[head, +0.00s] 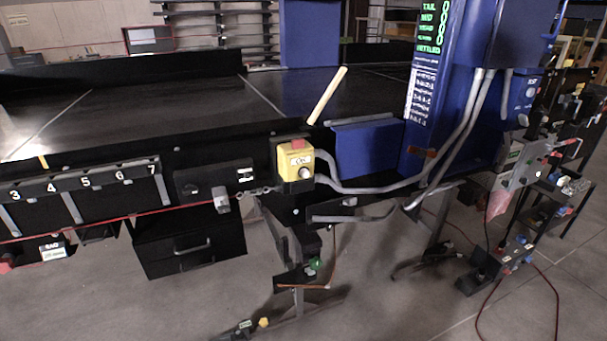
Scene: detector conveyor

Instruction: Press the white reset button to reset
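A blue control cabinet (435,110) stands at the right of the conveyor. On its right side is a panel with a small pale label, too small to read surely, and a small whitish round button (530,93). Another pale round knob (522,120) sits just below. A yellow box (295,160) on the conveyor's front rail has a red part on top, a label that seems to read "ON", and a pale round button (305,173). I cannot tell for sure which pale button is the reset. Neither of my grippers shows, and nothing touches these buttons.
The dark conveyor (150,105) fills the left and middle. A pale wooden stick (327,96) stands tilted beside the blue cover. Grey conduits (455,140) run below the cabinet. Shelving stands at the right, red cables lie on the floor, and the front floor (390,315) is mostly open.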

